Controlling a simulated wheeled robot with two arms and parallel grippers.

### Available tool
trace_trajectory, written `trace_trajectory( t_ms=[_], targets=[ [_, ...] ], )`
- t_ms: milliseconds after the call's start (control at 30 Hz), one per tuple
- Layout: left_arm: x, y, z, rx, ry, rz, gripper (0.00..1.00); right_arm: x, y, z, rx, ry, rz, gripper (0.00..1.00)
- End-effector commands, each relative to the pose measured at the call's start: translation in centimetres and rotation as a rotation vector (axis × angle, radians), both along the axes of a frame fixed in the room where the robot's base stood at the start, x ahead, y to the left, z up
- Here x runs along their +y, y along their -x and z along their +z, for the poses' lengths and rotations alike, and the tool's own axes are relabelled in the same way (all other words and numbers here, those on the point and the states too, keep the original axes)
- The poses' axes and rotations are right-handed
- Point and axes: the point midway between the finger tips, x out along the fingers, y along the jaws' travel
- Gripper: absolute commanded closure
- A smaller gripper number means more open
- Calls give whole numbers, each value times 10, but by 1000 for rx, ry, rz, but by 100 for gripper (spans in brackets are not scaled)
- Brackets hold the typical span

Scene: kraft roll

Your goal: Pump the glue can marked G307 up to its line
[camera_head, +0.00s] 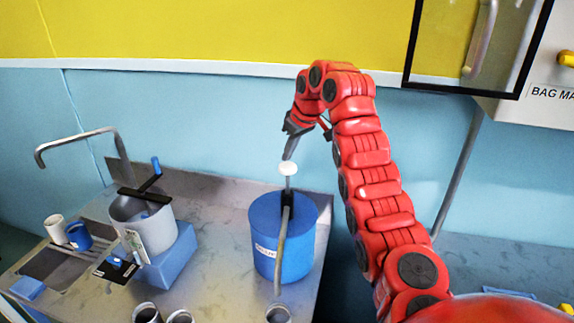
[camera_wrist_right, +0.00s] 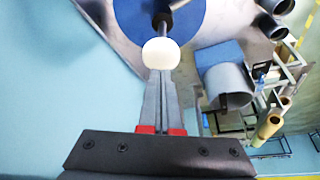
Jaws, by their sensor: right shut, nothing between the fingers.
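A blue drum (camera_head: 268,240) with a small label stands on the metal counter, and its lid shows in the wrist view (camera_wrist_right: 130,18). A pump on the drum has a white round knob (camera_head: 288,168) on its rod, also in the wrist view (camera_wrist_right: 161,53), and a grey spout (camera_head: 280,255) reaching down in front. An open can (camera_head: 278,314) sits below the spout end, cut by the frame; I cannot read a G307 mark or see its line. My right gripper (camera_head: 289,154) is shut and empty, its fingertips (camera_wrist_right: 160,74) pointing down close above the knob. Contact is unclear. My left gripper is out of view.
Two more open cans (camera_head: 147,313) (camera_head: 180,317) stand at the counter's front. A grey pot (camera_head: 130,225) with a crank sits on a blue block (camera_head: 175,255) at left. Nearby are a blue cup (camera_head: 79,236) and a white cup (camera_head: 55,228). Yellow cabinets (camera_head: 220,30) hang above.

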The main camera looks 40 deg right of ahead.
Motion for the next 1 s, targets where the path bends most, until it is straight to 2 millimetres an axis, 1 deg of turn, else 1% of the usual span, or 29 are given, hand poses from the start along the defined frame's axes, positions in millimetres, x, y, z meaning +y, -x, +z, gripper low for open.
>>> trace_trajectory(
  t_ms=[333,1000],
  targets=[
    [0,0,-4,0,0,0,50,0,0,-4,0,0,0,100],
    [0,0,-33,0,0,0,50,0,0,-35,1,0,-1,100]
  ],
)
